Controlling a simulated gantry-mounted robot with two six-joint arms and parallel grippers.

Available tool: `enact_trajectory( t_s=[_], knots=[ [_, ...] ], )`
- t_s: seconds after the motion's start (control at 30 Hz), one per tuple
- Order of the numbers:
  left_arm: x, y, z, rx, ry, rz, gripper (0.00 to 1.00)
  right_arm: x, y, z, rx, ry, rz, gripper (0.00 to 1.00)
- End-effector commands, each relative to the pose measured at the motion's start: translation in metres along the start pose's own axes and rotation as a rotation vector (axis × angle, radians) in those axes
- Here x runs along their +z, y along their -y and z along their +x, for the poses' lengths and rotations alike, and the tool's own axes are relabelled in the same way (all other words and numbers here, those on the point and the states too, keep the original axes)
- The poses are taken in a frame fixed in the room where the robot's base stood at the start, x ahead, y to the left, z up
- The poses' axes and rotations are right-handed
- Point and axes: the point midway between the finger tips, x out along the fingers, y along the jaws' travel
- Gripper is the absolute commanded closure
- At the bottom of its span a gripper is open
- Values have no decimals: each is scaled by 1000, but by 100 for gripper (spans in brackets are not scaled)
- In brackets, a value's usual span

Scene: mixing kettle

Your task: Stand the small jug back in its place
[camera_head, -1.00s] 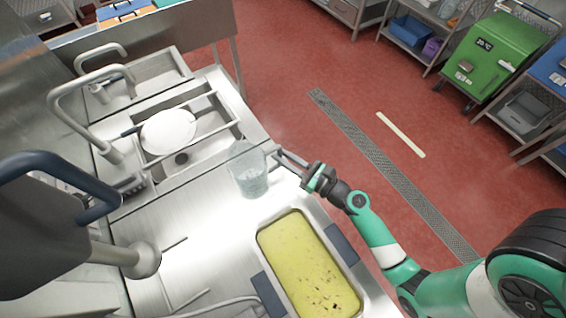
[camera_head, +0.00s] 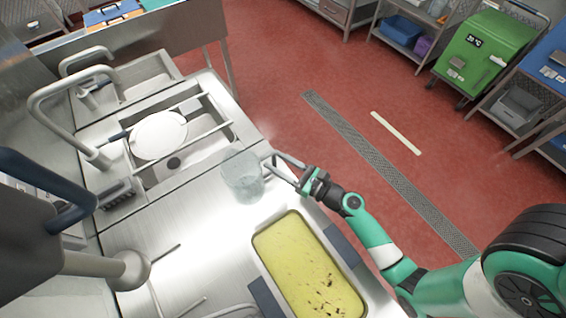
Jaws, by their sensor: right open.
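The small jug (camera_head: 241,178) is a clear, see-through vessel standing upright on the steel counter (camera_head: 190,215), between the sink and the yellow-filled tray. My right gripper (camera_head: 284,162) is open at the right side of the jug, near the counter's right edge. Its fingers point left toward the jug; I cannot tell whether one touches it. Nothing shows held in the fingers. My left gripper is not in view.
A tray of yellow liquid (camera_head: 305,268) stands in front of the jug. A sink with a white round plate (camera_head: 158,136) lies behind left. Tall taps (camera_head: 62,88) and a large grey kettle part (camera_head: 120,270) stand at the left. Thin rods lie on the counter.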

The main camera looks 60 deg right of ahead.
Motion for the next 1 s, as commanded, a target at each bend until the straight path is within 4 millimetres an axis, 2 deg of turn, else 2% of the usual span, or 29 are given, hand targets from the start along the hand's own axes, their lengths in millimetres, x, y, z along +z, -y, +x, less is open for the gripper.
enact_trajectory(
  t_s=[0.17, 0.27, 0.5, 0.63, 0.8, 1.0],
  knots=[
    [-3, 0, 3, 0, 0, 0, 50, 4, 0, -1, -1, 0, 0, 52],
    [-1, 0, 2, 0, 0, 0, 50, 1, 1, -15, -3, -3, 1, 52],
    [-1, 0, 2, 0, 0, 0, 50, 2, 2, -77, -11, -3, 4, 52],
    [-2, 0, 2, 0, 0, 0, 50, 2, 2, -101, -10, -1, 1, 52],
    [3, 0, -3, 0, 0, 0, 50, 1, 1, -116, -6, 0, 0, 52],
    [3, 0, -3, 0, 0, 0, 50, 3, 0, -120, -2, 0, 0, 52]
  ],
)
